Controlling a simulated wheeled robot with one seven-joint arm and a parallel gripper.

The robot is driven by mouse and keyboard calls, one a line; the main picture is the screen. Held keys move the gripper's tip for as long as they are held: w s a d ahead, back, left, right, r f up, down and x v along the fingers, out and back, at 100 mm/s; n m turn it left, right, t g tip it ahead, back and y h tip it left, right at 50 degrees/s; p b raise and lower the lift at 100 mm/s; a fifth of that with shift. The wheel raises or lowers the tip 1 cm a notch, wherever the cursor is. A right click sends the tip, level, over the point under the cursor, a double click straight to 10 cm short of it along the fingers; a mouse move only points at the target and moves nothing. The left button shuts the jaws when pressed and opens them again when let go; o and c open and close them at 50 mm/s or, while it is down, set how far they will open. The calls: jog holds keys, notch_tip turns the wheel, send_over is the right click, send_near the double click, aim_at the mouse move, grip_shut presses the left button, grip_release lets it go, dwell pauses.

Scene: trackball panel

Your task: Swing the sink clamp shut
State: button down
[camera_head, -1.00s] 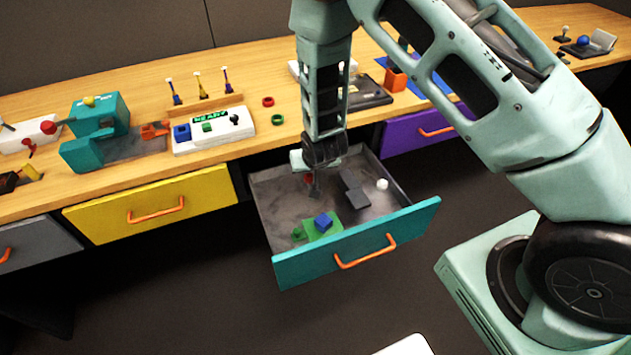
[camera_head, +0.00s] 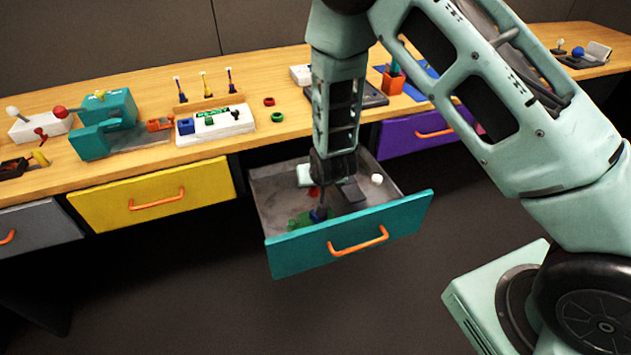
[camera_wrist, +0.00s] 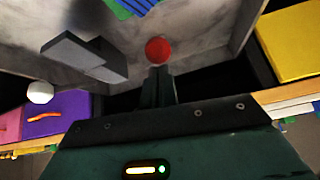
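I cannot tell for sure which part is the sink clamp. The open teal drawer (camera_head: 345,240) holds a red ball-shaped knob (camera_wrist: 158,50), a dark grey block-like part (camera_wrist: 85,57), and a green piece with a blue block on it (camera_wrist: 130,7). My gripper (camera_wrist: 157,80) points down into the drawer, its narrow dark fingers close together, with the red knob just beyond their tips in the wrist view. Contact with the knob cannot be told. In the head view my gripper (camera_head: 321,208) is near the blue block, and the arm hides part of the drawer.
A white knob (camera_head: 377,180) is at the drawer's right side. A yellow drawer (camera_head: 150,195) and a purple drawer (camera_head: 420,133) flank it, closed. A teal clamp-like device (camera_head: 103,125) and a white switch panel (camera_head: 215,125) stand on the wooden counter.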

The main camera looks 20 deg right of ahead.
jog(key=shift+s+a+f, duration=0.1)
jog(key=shift+s+f, duration=0.6)
jog(key=shift+s, duration=0.2)
jog(key=shift+a, duration=0.1)
jog(key=w+r+p, duration=0.2)
jog(key=w+r, duration=0.2)
jog(key=r, duration=0.1)
jog(key=s+r+b, duration=0.1)
jog(key=s+r, duration=0.1)
jog(key=s, duration=0.7)
jog(key=shift+s+d, duration=0.2)
jog(key=shift+s, duration=0.2)
